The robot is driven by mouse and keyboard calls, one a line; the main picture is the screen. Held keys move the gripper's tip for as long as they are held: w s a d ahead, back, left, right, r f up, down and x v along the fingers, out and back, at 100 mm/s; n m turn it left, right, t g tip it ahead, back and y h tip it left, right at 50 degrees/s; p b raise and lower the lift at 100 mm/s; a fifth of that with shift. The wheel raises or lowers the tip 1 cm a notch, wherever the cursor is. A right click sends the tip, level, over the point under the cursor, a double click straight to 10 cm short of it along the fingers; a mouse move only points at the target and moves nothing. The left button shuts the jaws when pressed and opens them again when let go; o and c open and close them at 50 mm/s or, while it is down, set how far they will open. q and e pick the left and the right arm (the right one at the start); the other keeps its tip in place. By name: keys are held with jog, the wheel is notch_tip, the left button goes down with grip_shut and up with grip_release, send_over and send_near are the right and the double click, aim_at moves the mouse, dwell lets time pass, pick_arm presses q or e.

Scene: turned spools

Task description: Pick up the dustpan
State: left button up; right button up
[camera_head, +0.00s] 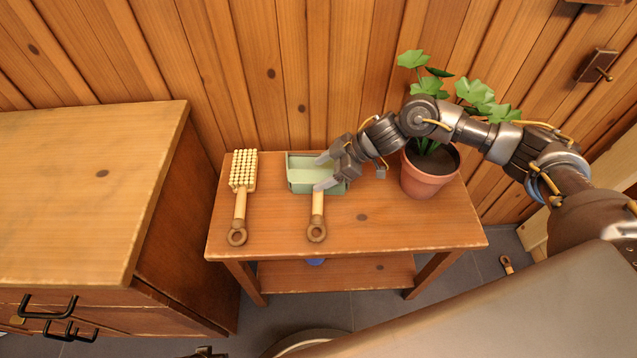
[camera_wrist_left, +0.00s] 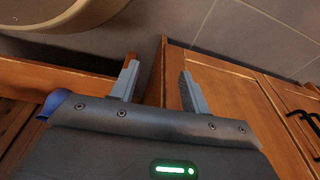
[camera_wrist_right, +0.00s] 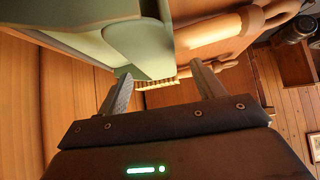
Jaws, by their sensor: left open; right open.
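The dustpan has a pale green pan (camera_head: 300,172) and a wooden handle (camera_head: 317,216) with a ring end. It lies on the small wooden table, handle toward the front. My right gripper (camera_head: 321,173) is open and reaches in from the right, its fingers over the pan near the handle's base. In the right wrist view, the green pan (camera_wrist_right: 105,28) and handle (camera_wrist_right: 215,28) fill the top, beyond the open fingers; nothing is held between them. Contact cannot be told. My left gripper (camera_wrist_left: 158,82) is open and empty, seen only in its wrist view, away from the dustpan.
A wooden brush (camera_head: 241,190) lies left of the dustpan on the table (camera_head: 380,230). A potted plant (camera_head: 427,183) stands at the table's right, under my right arm. A wooden cabinet (camera_head: 90,190) stands close on the left. A plank wall (camera_head: 290,70) is behind.

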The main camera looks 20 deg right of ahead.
aim_at(311, 176)
jog(key=x, duration=0.4)
jog(key=shift+w+a, duration=0.15)
jog(key=shift+w+a+f, duration=0.15)
jog(key=shift+a+f, duration=0.15)
jog(key=shift+a, duration=0.05)
jog(key=c, duration=1.2)
pick_arm(q)
jog(key=shift+w+d+r, duration=0.15)
jog(key=shift+w+r, duration=0.05)
jog(key=shift+r, duration=0.5)
pick_arm(e)
jog(key=shift+c, duration=0.2)
jog(key=shift+r, duration=0.15)
